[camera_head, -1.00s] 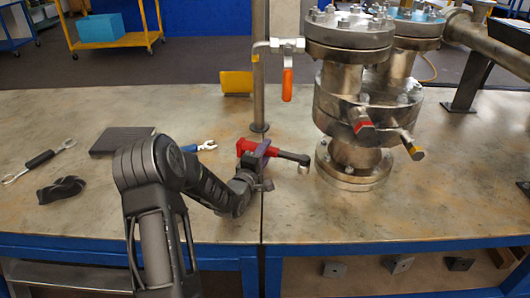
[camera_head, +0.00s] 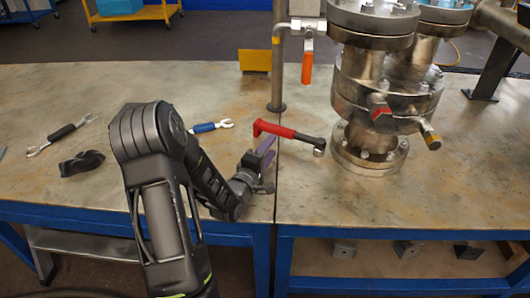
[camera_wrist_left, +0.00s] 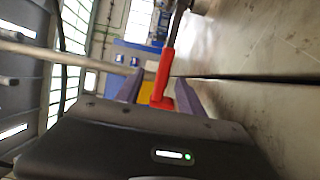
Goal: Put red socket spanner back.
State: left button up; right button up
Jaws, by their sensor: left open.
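The red socket spanner (camera_head: 275,129) has a red handle and a dark shaft with a metal socket at its right end. In the head view it is on or just above the table, left of the flanged vessel (camera_head: 370,110); I cannot tell whether it touches the surface. My left gripper (camera_head: 264,154), with purple fingers, is open at the handle's near side. In the left wrist view the spanner's red handle (camera_wrist_left: 163,80) is between the two open fingers (camera_wrist_left: 158,95), with its end close to the palm. My right gripper is not in view.
A double-ended wrench (camera_head: 62,135), a dark twisted object (camera_head: 82,162) and a blue-handled spanner (camera_head: 205,128) lie on the table (camera_head: 230,90). A pole (camera_head: 277,60) with an orange-handled valve (camera_head: 307,65) stands behind the spanner. Bare tabletop lies around these tools.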

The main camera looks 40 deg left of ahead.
pick_arm(q)
jog(key=shift+v, duration=1.55)
jog(key=shift+r, duration=0.1)
